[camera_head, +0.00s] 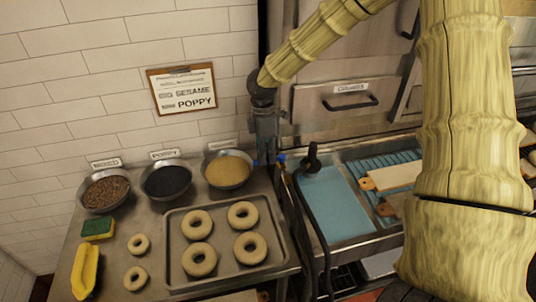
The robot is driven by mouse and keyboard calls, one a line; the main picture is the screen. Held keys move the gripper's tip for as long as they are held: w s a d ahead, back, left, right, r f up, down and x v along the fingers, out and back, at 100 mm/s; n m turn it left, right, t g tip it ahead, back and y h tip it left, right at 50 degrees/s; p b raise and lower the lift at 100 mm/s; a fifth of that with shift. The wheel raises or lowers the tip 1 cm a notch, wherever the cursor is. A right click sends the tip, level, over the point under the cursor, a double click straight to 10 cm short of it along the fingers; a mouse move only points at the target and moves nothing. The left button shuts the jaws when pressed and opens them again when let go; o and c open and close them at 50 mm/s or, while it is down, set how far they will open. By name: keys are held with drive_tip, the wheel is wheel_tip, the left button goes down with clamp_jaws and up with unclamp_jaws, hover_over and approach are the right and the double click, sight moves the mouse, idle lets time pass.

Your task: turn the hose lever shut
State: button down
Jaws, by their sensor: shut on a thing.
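My gripper (268,158) points down at the back edge of the steel counter, between the bowls and the blue basin. Its fingers are shut at a small blue hose lever (281,158), which shows just right of the fingertips above a brass-coloured fitting. The fingers hide most of the lever, so its exact angle cannot be told. A dark hose (317,225) arches from a black nozzle or handle (313,158) and runs down in front of the basin.
A tray (170,277) of bagels and bowls of seeds (228,170) stand left of my gripper. A blue-lined basin (335,205) and wooden boards (392,176) lie right. A steel drawer front (345,105) rises behind. My pale arm covers the right side.

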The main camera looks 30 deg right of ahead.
drive_tip(key=shift+s+f, duration=0.15)
drive_tip(key=shift+s, duration=0.05)
drive_tip(key=c, duration=1.4)
unclamp_jaws()
drive_tip(key=shift+c, duration=0.2)
wheel_tip(320, 180, up, 12)
drive_tip(key=w, duration=0.2)
drive_tip(key=shift+w+d, duration=0.15)
drive_tip(key=shift+d, duration=0.25)
